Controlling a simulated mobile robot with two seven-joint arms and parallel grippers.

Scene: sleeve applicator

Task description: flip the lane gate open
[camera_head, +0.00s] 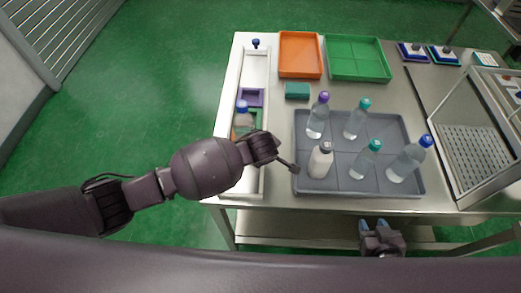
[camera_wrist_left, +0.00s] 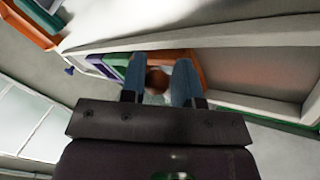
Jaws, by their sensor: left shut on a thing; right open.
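The lane is a long white channel (camera_head: 256,75) along the table's left edge. A small dark blue knob (camera_head: 256,43) stands at its far end and also shows in the left wrist view (camera_wrist_left: 69,70). I cannot tell which part is the gate. A purple frame (camera_head: 252,97) sits mid-lane, with green and orange parts nearer. A clear bottle with a blue cap (camera_head: 242,107) stands there. My left gripper (camera_wrist_left: 158,80) is at this bottle, its blue fingers on either side of it; its fingertips are hidden in the head view. My right gripper (camera_head: 374,224) is open and empty before the table's front edge.
A grey tray (camera_head: 300,125) holds several capped bottles right of the lane. Orange (camera_head: 300,72) and green (camera_head: 357,73) trays lie behind it, with a teal block (camera_head: 297,91) between. A clear-walled enclosure (camera_head: 470,150) stands at the right.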

